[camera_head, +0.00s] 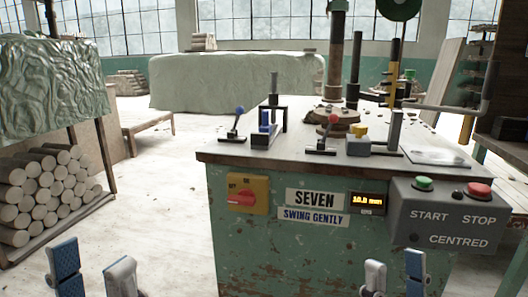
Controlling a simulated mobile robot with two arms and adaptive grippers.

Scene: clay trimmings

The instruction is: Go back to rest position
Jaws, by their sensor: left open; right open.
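My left gripper (94,275) is at the bottom left of the head view, open and empty, with its two fingertips pointing up and apart. My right gripper (395,275) is at the bottom right, open and empty, in front of the green workbench (260,250). Neither gripper touches anything that I can see. Most of both arms is out of view.
The workbench carries a blue-knobbed lever (238,120), a red-knobbed lever (328,132), a round clay piece (333,116) and scattered trimmings. On its front are a red switch (243,196) and a START/STOP box (440,215). Logs (45,190) are stacked left; floor (150,215) between is clear.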

